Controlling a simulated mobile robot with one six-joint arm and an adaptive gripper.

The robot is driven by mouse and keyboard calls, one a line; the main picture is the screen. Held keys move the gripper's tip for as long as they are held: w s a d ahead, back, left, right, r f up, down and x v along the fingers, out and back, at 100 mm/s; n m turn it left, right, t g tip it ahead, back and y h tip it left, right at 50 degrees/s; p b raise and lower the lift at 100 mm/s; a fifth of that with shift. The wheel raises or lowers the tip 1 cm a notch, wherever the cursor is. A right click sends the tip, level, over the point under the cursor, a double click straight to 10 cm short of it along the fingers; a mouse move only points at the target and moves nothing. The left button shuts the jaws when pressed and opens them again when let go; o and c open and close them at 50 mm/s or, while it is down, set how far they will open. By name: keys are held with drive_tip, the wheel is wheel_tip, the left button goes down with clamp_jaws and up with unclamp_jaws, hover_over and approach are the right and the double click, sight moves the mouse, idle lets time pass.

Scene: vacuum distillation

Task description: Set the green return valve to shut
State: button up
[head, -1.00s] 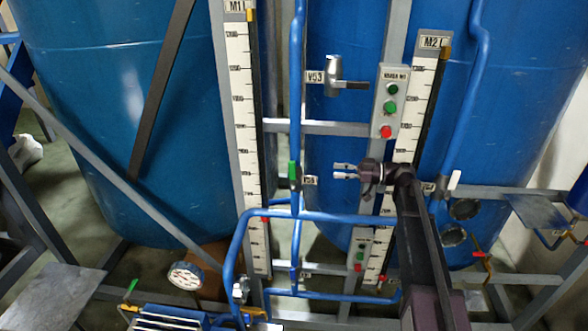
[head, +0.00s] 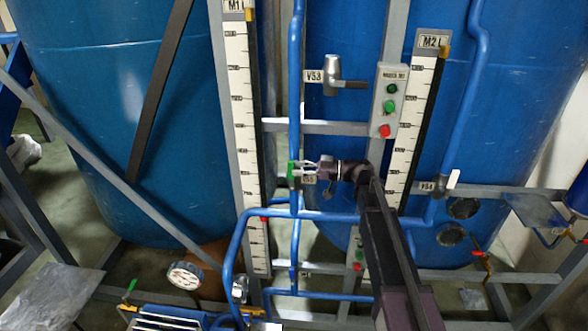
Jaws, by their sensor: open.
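The green valve handle (head: 291,171) sits upright on the vertical blue pipe in the middle of the head view. A label, partly hidden by my gripper, is just right of it. My gripper (head: 304,170) reaches in from the right with its fingers pointing left at the handle. It is open, and its fingertips are at the handle's right side. I cannot tell whether they touch it or lie around it. A second, smaller green handle (head: 132,285) is low at the left, near a blue slatted unit.
The M1 scale (head: 238,130) stands left of the pipe, and the M2 scale (head: 414,120) is at the right. Valve V53 (head: 332,75) and a button box (head: 389,100) are above my gripper. A horizontal blue pipe (head: 330,217) runs below it. Large blue tanks stand behind.

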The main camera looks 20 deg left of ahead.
drive_tip(key=shift+x, duration=1.25)
